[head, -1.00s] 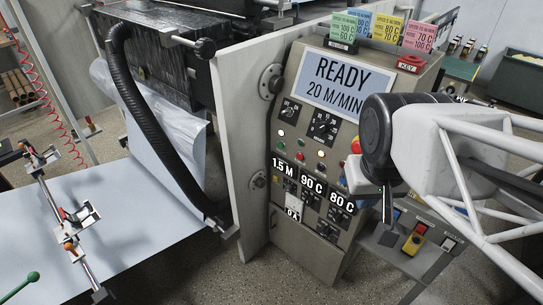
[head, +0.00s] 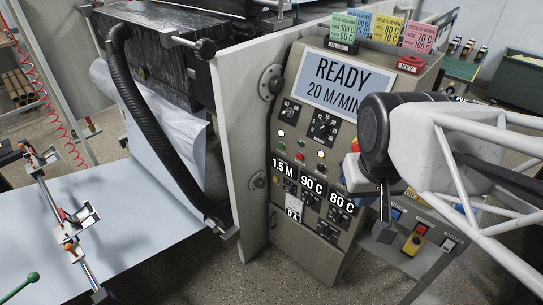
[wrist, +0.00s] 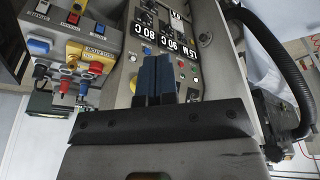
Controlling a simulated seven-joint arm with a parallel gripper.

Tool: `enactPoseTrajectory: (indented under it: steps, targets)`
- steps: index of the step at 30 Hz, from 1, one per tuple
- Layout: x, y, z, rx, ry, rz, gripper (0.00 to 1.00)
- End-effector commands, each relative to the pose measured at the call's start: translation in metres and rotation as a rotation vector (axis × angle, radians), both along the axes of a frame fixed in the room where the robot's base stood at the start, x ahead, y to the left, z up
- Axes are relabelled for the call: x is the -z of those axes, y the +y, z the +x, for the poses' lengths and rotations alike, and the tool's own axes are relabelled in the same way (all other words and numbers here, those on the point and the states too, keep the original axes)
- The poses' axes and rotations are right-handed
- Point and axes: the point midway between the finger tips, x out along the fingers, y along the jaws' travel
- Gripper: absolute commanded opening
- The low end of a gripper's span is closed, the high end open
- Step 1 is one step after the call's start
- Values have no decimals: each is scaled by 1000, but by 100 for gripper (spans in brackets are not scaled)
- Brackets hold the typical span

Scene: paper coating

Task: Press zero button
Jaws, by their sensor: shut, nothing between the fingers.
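The control panel (head: 272,215) of the grey cabinet carries displays reading 1.5 M (head: 283,165), 90 C (head: 313,186) and 80 C (head: 341,204), with small buttons and knobs around them. I cannot make out which control is marked zero. My gripper (head: 383,234) is in front of the panel's right side, pointing down, shut and empty. In the wrist view its two dark blue fingers (wrist: 154,62) are together, overlapping the panel, which appears upside down. They hide part of the panel, and I cannot see contact with any button.
A large screen (head: 346,82) reads READY 20 M/MIN. Coloured cards (head: 383,30) stand on top of the cabinet. A white paper sheet (head: 130,215) lies at the left.

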Motion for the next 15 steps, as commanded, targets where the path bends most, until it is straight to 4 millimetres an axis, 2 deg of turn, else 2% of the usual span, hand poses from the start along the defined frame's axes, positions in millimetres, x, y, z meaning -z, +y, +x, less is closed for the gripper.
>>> enactPoseTrajectory:
  steps: [8,15]
  targets:
    - [7,7,38,-46,-50,4,0]
    - [19,19,92,-108,-129,5,0]
